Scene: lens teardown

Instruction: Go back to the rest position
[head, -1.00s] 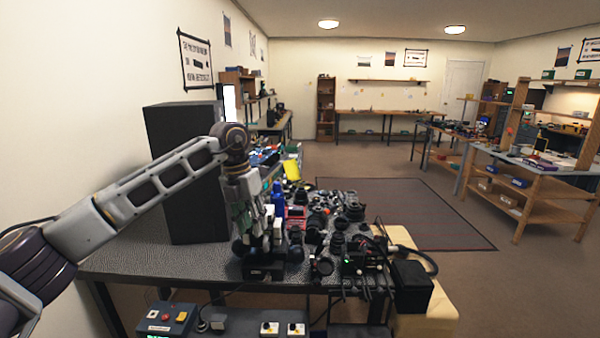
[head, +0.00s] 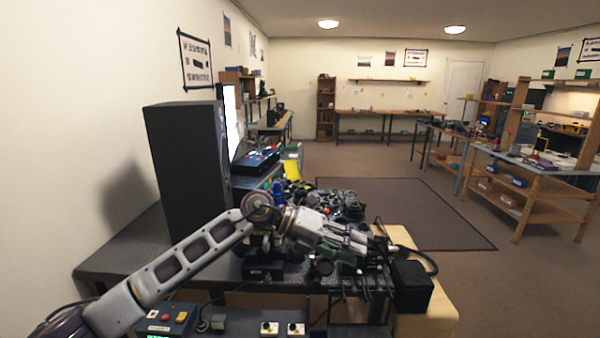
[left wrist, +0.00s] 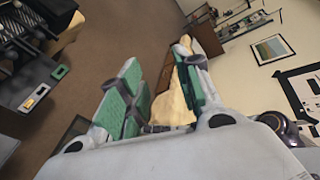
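My left gripper (head: 362,246) hangs over the right part of the near table (head: 120,250), its arm coming in from the lower left. I see nothing held there. My right gripper is in neither view.
A tall black box (head: 185,165) stands at the table's left. A black box-shaped device (head: 411,287) sits on a tan block (head: 440,305) at the right. A control panel (head: 167,318) with buttons is at the front. Open floor with a dark mat (head: 410,210) lies beyond.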

